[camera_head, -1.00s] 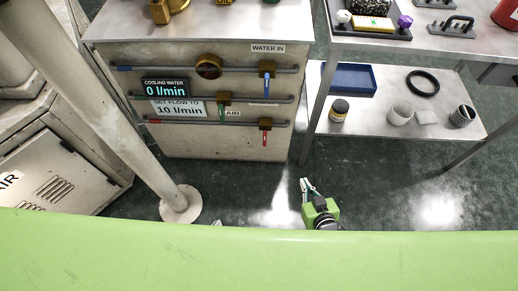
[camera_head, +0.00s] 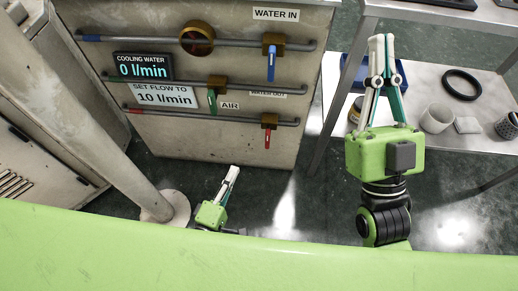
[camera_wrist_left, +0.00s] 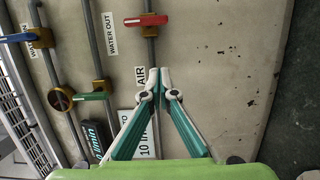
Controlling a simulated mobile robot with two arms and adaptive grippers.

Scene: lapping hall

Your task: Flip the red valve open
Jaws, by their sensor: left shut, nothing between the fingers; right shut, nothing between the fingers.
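The red valve handle (camera_head: 267,138) hangs down from its brass body on the lowest pipe (camera_head: 205,116) of the panel, square to the pipe. In the left wrist view the red handle (camera_wrist_left: 146,20) lies across the pipe, beyond my fingertips. My left gripper (camera_head: 235,170) is shut and empty, low in front of the panel, below and left of the red handle. In the left wrist view its fingertips (camera_wrist_left: 159,74) meet near the AIR label, apart from the handle. My right gripper (camera_head: 382,40) is shut and empty, pointing up, right of the panel before the shelf table.
A blue handle (camera_head: 271,63) and a green handle (camera_head: 212,100) hang from the upper pipes. A display (camera_head: 143,66) reads 0 l/min; the sign (camera_head: 163,95) below says set flow to 10 l/min. A slanted post (camera_head: 110,130) stands left. A shelf table (camera_head: 440,80) stands right.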

